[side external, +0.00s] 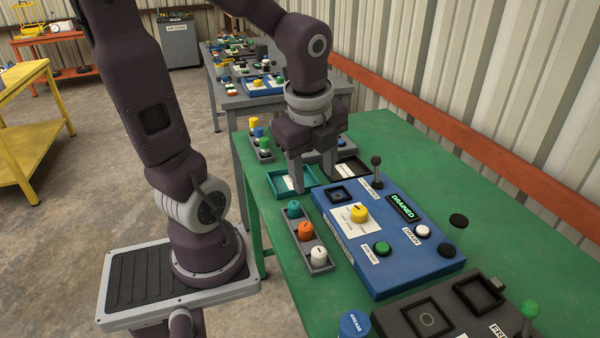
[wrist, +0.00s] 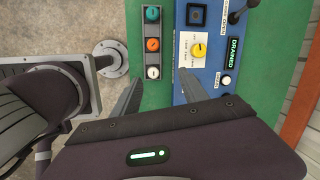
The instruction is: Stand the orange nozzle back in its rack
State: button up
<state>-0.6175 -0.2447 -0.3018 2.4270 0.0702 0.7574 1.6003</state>
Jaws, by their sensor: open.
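The orange nozzle (side external: 305,230) stands upright in the middle place of a narrow grey rack (side external: 333,267), between a teal one (side external: 293,209) and a white one (side external: 319,256). In the wrist view the orange nozzle (wrist: 152,44) shows its round top, in line with the teal one (wrist: 152,13) and the white one (wrist: 153,72). My gripper (side external: 312,186) is open and empty, pointing down above the green table. In the wrist view my gripper (wrist: 160,82) has its two fingers apart, with the white nozzle between their tips in the picture. Nothing touches the orange nozzle.
A blue control panel (side external: 385,280) with a yellow knob (side external: 358,213) and a lit "DRAINED" display (side external: 403,207) lies right of the rack. A teal tray (side external: 277,190) and another nozzle rack (side external: 265,158) are farther back. A dark panel (side external: 440,310) is in front.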

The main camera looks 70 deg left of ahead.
jog(key=s+d+r+n+t+h, duration=0.2)
jog(key=s+d+r+n+t, duration=0.2)
jog(key=n, duration=1.1)
jog(key=shift+s+d+r, duration=0.95)
jog(key=shift+d+r, duration=0.2)
jog(key=shift+d, duration=0.9)
